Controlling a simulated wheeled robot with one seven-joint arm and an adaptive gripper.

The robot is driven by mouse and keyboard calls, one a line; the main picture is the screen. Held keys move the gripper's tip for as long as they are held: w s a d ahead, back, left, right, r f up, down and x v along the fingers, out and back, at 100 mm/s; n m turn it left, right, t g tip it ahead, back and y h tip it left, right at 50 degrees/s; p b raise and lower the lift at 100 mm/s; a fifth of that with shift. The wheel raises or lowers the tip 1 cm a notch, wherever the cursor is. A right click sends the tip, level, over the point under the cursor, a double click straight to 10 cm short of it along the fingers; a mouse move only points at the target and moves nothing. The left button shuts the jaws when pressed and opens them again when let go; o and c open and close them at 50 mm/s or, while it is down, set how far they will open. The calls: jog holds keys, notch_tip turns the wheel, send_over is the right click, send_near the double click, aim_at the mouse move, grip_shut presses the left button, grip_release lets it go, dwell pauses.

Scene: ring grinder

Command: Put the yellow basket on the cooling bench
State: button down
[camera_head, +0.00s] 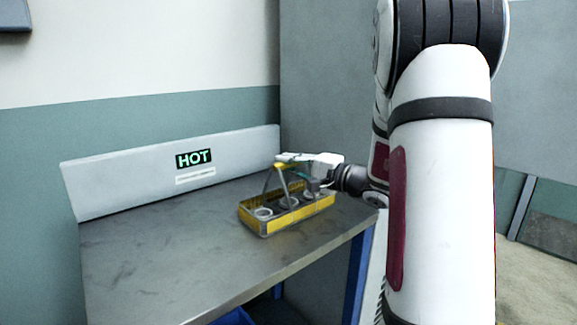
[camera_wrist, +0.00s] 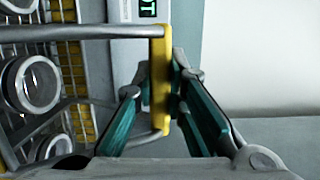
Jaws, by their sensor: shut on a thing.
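The yellow basket (camera_head: 285,218) is at the right part of the bench marked HOT (camera_head: 165,245), with several metal rings inside; it looks level and on or just above the top, I cannot tell which. My gripper (camera_head: 287,163) is at the top of the basket's handle. In the wrist view the yellow handle grip (camera_wrist: 159,80) lies between the teal finger pads of my gripper (camera_wrist: 160,103), which is shut on it. The basket's mesh side and rings show at the left of the wrist view. The basket's underside is hidden.
A grey back panel with a green HOT sign (camera_head: 194,159) stands along the bench's rear. The bench top left of the basket is clear. A blue leg (camera_head: 358,275) is at the right front, and a blue bin (camera_head: 232,318) shows below. Walls stand behind.

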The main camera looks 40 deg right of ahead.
dwell(0.3)
jog(key=c, duration=1.6)
grip_release()
jog(key=shift+c, duration=0.2)
jog(key=shift+r, duration=0.15)
jog(key=v, duration=1.2)
jog(key=shift+p, duration=0.35)
